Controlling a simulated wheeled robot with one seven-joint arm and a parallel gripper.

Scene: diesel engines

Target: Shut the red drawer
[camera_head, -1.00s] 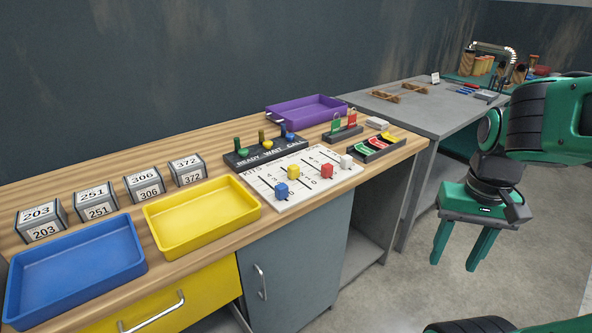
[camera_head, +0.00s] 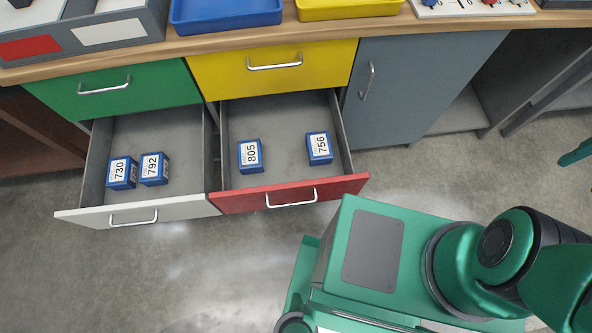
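The red drawer (camera_head: 337,187) is pulled open below the yellow drawer, with its red front facing me and a silver bar handle (camera_head: 291,199) on it. Inside it lie two blue blocks, one marked 805 (camera_head: 250,156) and one marked 756 (camera_head: 319,148). My gripper is outside the current view; only a teal tip at the far right edge may belong to it, and I cannot tell. My base and arm links fill the lower right, close to the red drawer's front.
A white-fronted drawer (camera_head: 88,218) beside it on the left is also open, holding blue blocks 730 (camera_head: 122,172) and 792 (camera_head: 154,168). The green drawer (camera_head: 150,92), yellow drawer (camera_head: 230,75) and grey cabinet door (camera_head: 398,85) are shut. Bare floor (camera_head: 440,180) lies right of the red drawer.

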